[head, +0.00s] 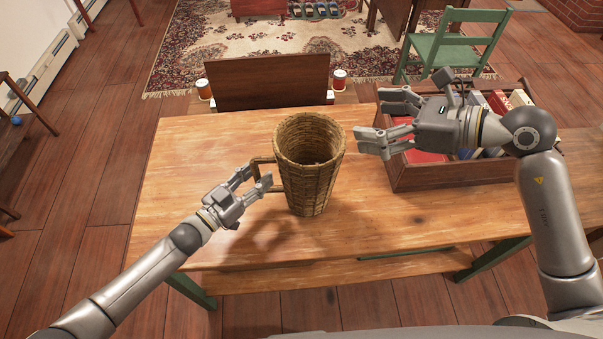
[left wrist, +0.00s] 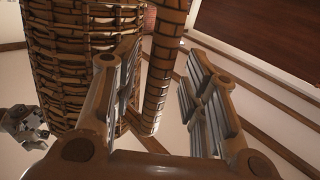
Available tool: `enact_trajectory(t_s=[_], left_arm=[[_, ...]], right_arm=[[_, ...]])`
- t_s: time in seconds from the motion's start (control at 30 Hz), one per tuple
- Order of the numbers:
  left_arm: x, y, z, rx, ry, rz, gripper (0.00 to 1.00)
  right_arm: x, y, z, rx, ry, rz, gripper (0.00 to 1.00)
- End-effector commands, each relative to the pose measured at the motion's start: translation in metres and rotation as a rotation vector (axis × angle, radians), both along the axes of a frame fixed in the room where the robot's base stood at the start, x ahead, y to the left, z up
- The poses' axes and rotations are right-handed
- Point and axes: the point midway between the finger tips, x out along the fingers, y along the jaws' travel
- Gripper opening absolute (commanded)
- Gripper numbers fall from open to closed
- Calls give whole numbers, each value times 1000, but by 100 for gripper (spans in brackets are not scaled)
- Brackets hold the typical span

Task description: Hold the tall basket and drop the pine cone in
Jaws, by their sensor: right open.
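The tall woven basket (head: 308,190) stands upright near the middle of the wooden table, with its handle (head: 262,160) towards the left. My left gripper (head: 260,174) is at the handle. In the left wrist view the handle (left wrist: 160,75) passes between the open fingers, with a gap on each side, and the basket wall (left wrist: 85,60) is just beyond. My right gripper (head: 372,119) is open and empty, above and to the right of the basket's rim. I see no pine cone on the table; a small dark shape shows deep in the basket, but I cannot tell what it is.
A wooden crate (head: 445,178) of books stands on the right of the table (head: 190,150), below my right gripper. The table's left part is clear.

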Motion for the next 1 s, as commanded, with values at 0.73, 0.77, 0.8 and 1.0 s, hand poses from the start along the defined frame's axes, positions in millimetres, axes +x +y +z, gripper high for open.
enact_trajectory(t_s=[0.73,0.77,0.8,1.0], left_arm=[[-57,58,1,-2,2,0,42],[-61,62,0,-2,2,0,42],[-65,67,0,-1,2,0,42],[-80,83,1,-2,1,0,42]], right_arm=[[0,0,0,0,0,0,87],[0,0,0,0,0,0,87],[0,0,0,0,0,0,87],[0,0,0,0,0,0,87]])
